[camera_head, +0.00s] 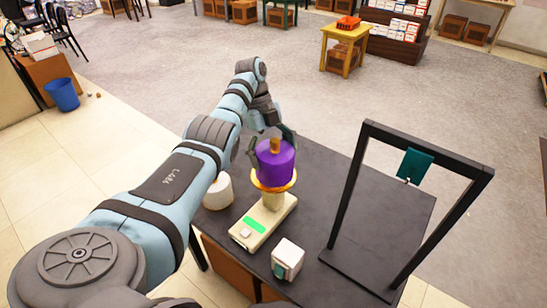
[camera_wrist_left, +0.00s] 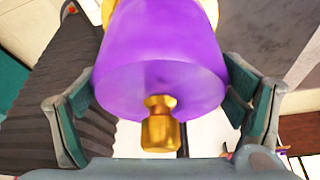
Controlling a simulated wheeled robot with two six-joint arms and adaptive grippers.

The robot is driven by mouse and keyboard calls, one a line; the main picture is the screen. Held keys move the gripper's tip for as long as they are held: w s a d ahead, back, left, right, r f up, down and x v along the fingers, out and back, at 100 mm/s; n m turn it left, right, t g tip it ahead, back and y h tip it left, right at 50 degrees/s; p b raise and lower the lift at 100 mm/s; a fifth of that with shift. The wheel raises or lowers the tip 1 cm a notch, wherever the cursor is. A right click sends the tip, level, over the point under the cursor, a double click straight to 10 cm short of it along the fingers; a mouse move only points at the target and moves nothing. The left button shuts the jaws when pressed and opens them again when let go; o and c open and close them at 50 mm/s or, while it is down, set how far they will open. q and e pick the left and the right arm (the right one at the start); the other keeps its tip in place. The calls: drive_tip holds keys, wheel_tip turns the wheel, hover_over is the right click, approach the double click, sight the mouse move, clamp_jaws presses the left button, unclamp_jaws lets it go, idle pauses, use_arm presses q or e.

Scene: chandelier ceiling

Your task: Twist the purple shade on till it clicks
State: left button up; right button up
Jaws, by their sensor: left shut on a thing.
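The purple shade (camera_head: 276,165) is upright with a gold knob (camera_head: 275,146) on top. It sits over a gold ring (camera_head: 274,185) on the cream stand (camera_head: 264,222), which has a green strip. Whether the shade is fully seated cannot be told. My left gripper (camera_head: 271,142) reaches the shade from behind and above, shut on its sides. In the left wrist view the shade (camera_wrist_left: 160,60) fills the middle between the two fingers, its gold knob (camera_wrist_left: 160,128) towards the camera. My right gripper is not in view.
At right stands a black frame (camera_head: 355,190) with a hanging teal piece (camera_head: 415,165). Table surface between stand and frame is clear.

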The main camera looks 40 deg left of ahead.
sight(276, 140)
use_arm(q)
drive_tip(key=shift+f, duration=0.1)
idle(0.3)
drive_tip(key=o, duration=1.3)
drive_tip(key=shift+o, duration=0.2)
wheel_tip(276, 140, up, 8)
drive_tip(key=p, duration=0.8)
drive_tip(key=shift+f, duration=0.15)
